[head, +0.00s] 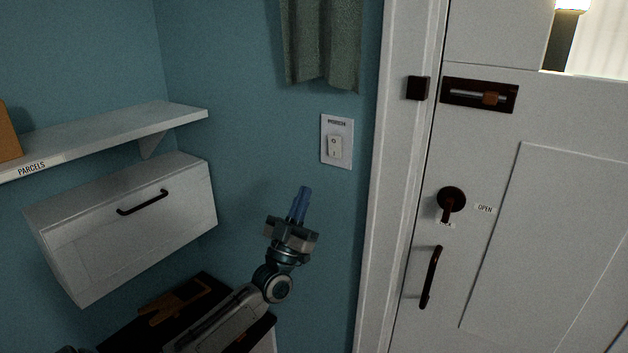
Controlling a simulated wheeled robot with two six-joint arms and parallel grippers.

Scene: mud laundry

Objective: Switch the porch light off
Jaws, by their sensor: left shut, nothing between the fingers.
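The porch light switch (335,147) is a white rocker on a white wall plate labelled at its top, on the blue wall left of the door frame. The rocker's exact tilt is too small to tell. My left gripper (304,190) is shut and empty, below and to the left of the switch plate, apart from it, with its blue fingers pointing up. A lit lamp (572,6) shows through the door's window at the top right. My right gripper is not in view.
A white door (540,200) has a dark bolt (480,95), a turn knob (451,200) and a pull handle (431,277). A parcels shelf (110,135) and a white cabinet (125,225) are at the left. A green cloth (322,45) hangs above the switch.

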